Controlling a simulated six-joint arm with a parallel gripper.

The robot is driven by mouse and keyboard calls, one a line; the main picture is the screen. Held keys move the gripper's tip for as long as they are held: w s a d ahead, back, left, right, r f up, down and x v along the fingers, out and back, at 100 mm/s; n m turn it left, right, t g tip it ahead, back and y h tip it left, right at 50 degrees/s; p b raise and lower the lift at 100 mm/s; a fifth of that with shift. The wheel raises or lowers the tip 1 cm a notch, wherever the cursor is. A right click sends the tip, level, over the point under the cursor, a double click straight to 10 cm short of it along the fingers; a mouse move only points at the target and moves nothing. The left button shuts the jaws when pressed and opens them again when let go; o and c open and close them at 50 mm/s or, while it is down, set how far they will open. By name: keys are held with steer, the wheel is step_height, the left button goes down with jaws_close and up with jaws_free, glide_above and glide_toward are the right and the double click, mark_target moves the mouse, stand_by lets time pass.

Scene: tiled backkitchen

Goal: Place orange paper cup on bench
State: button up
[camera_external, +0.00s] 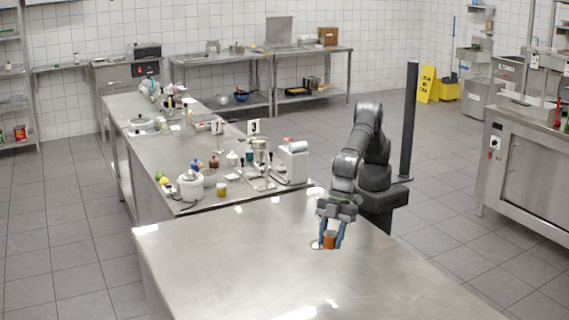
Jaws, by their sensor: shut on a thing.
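The small orange paper cup (330,241) is between the two blue fingers of my gripper (330,238), which is shut on it. The cup looks upright, and it is over the bare steel bench (230,270) near its back right side. I cannot tell whether the cup's bottom touches the bench or hangs just above it. The fingers hide parts of the cup's sides.
Left of my arm, a second steel counter is crowded with a white pot (190,186), a yellow jar (221,189), a white appliance (293,162) and several small items. A dark post (409,120) stands behind my arm. The near bench top is otherwise clear.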

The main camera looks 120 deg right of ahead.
steer(key=shift+w+d+r, duration=0.1)
steer(key=shift+d+r, duration=0.05)
steer(key=shift+r, duration=0.05)
